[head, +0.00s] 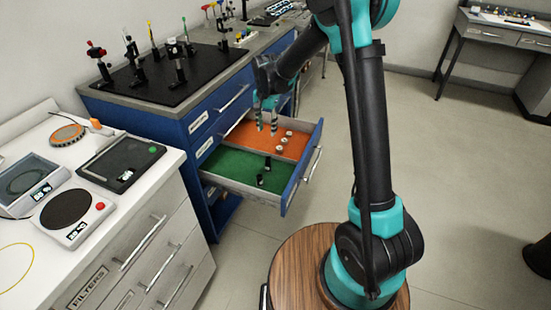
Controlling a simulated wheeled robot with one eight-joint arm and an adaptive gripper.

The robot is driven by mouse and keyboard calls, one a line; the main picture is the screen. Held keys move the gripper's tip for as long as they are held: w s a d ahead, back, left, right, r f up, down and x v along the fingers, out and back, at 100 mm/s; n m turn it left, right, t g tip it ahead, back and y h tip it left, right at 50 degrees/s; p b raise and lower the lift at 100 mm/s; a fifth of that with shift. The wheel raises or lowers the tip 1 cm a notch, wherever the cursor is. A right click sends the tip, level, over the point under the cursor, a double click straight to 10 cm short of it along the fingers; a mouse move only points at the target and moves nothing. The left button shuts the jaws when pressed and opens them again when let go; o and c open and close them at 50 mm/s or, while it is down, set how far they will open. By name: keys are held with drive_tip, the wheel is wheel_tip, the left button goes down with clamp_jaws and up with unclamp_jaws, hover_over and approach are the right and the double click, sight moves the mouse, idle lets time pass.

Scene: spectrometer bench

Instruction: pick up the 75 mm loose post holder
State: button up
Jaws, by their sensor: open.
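Two small black upright cylinders, which look like post holders, stand in the green section of the open drawer. One post holder (267,164) is farther back, and the other post holder (260,181) is nearer the front. They are too small for me to tell which is 75 mm. My gripper (266,128) points down over the orange section of the drawer, above and behind the post holders in the picture. Its fingers are apart, with nothing visible between them.
The drawer (242,190) is pulled out of the blue cabinet (205,122); its walls surround both sections. Several small pale round parts (282,142) sit in the orange section. A black breadboard (165,80) with optics tops the cabinet.

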hover_over(268, 158)
wheel_tip(268, 158, down, 12)
drive_tip(key=shift+s+d+f, duration=0.1)
drive_tip(key=shift+s+f, duration=0.05)
drive_tip(key=shift+f, duration=0.8)
drive_tip(key=shift+s+a+f, duration=0.1)
drive_tip(key=shift+s+f, duration=0.1)
drive_tip(key=shift+f, duration=0.75)
drive_tip(key=shift+s+d+f, duration=0.1)
drive_tip(key=shift+s+f, duration=0.05)
drive_tip(key=shift+f, duration=0.8)
clamp_jaws()
